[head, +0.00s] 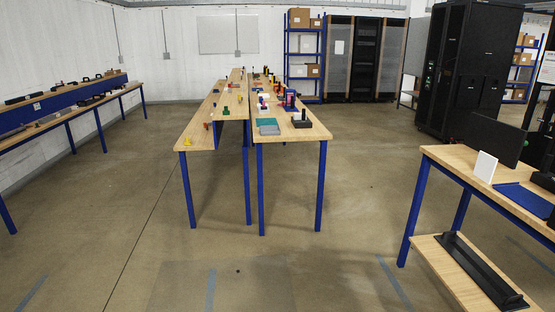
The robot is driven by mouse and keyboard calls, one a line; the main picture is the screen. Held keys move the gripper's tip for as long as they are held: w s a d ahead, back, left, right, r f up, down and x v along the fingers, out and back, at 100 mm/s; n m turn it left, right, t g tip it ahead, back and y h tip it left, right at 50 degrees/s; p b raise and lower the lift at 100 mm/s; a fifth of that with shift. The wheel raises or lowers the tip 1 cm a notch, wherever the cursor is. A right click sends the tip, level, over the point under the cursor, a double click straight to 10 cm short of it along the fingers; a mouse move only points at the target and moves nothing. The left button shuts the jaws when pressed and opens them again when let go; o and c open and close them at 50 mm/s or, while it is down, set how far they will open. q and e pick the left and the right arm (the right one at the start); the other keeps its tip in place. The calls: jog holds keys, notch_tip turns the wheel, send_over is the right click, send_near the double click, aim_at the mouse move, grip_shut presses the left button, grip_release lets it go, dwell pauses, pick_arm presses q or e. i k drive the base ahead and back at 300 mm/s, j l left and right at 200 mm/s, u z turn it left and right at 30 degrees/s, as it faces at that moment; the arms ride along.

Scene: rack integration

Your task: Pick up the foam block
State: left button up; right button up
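I cannot tell for certain which object is the foam block. Several small coloured objects stand on the long wooden workbench (290,138) in the middle of the room, some way ahead of me. Near its front end lie a flat grey piece (268,130), a flat green piece (266,121) and a black piece with an upright part (302,121). Red and blue objects (290,99) stand just behind them. A small yellow object (187,141) sits on the lower left bench. Neither of my grippers is in view.
A right-hand bench (450,158) holds a monitor (497,143), a white card (485,166) and a blue mat (525,199). Black cabinets (465,75) and blue shelving (304,60) stand behind. A wall bench (60,112) runs along the left. Open floor (240,262) lies ahead.

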aim_at(297, 116)
jog(key=i, duration=1.25)
jog(key=i+j+z, duration=0.1)
jog(key=i, duration=1.1)
